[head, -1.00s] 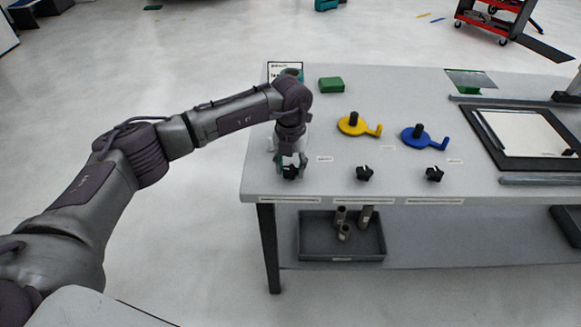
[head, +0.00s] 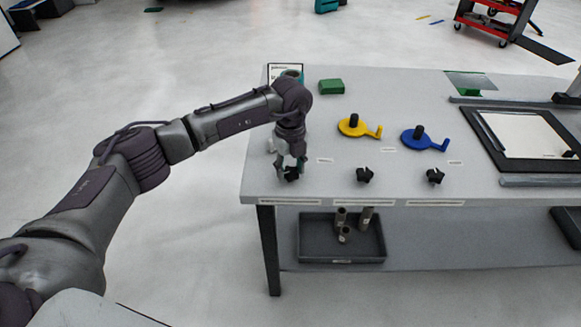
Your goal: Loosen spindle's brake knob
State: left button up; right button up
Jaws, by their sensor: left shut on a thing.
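Three black brake knobs stand in a row near the table's front edge. The left knob (head: 292,175) is between the fingertips of my left gripper (head: 291,168), which points down and is shut on it. The middle knob (head: 364,175) and the right knob (head: 434,177) stand free. Behind them are a yellow spindle disc (head: 352,128) and a blue spindle disc (head: 416,139), each with a black post and a side handle. Whatever spindle belongs to the left knob is hidden behind my left arm. My right gripper is not in view.
The white table (head: 345,93) carries a green block (head: 331,86) at the back and a dark-framed board (head: 525,133) at the right. Small labels lie near the knobs. A grey bin (head: 318,250) with several tubes sits on the lower shelf.

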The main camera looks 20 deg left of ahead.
aim_at(291, 171)
pick_arm(q)
jog(key=shift+r, duration=0.1)
dwell(0.3)
jog(key=o, duration=1.1)
jog(key=shift+o, duration=0.2)
notch_tip(291, 171, up, 12)
